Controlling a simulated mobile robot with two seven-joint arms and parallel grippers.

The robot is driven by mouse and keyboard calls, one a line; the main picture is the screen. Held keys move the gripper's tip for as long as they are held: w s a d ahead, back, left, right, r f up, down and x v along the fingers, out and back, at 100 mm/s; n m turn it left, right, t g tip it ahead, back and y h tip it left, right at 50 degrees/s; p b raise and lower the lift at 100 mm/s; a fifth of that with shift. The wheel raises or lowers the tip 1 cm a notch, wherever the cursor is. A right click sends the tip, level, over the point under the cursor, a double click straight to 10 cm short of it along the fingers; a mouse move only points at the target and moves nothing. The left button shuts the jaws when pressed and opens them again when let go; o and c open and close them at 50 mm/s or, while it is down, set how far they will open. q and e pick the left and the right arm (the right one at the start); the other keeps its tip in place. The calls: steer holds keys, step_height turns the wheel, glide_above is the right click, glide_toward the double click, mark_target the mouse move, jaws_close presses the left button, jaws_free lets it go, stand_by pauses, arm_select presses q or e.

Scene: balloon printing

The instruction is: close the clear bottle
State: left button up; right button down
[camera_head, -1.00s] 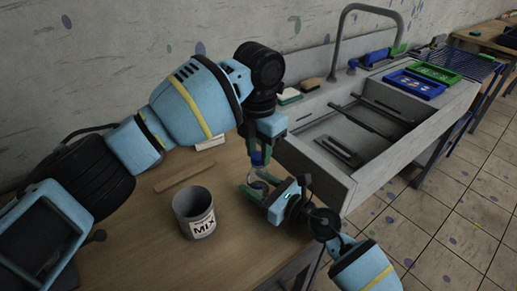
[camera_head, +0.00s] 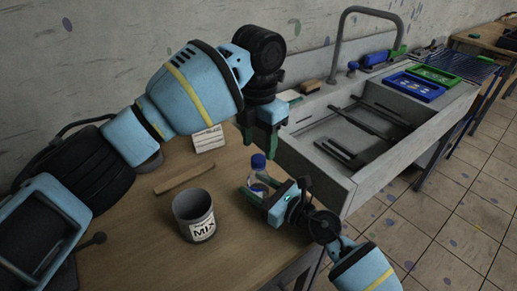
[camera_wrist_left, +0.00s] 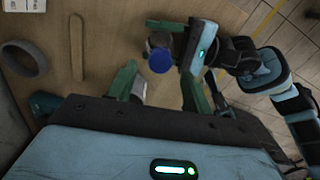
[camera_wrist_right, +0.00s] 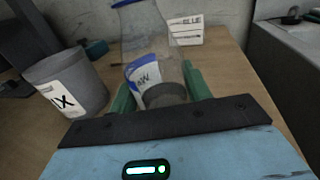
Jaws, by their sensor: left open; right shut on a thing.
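The clear bottle (camera_head: 258,187) stands upright near the table's right edge, with a blue cap (camera_head: 258,161) on its top. How tightly the cap sits cannot be told. My right gripper (camera_head: 254,191) is shut on the bottle's body, low down. In the right wrist view the bottle (camera_wrist_right: 150,45) shows a white and blue label between the green fingers; its top is cut off. My left gripper (camera_head: 260,148) is open and empty just above the cap, apart from it. In the left wrist view the blue cap (camera_wrist_left: 161,60) lies beyond the open fingers.
A grey can marked MIX (camera_head: 195,217) stands left of the bottle. A wooden stick (camera_head: 183,178) and a white card (camera_head: 208,139) are on the table (camera_head: 150,235) behind it. A sink (camera_head: 340,175) adjoins on the right, with blue and green trays beyond.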

arm_select(q)
steer(key=shift+r, duration=0.6)
steer(key=shift+c, duration=0.4)
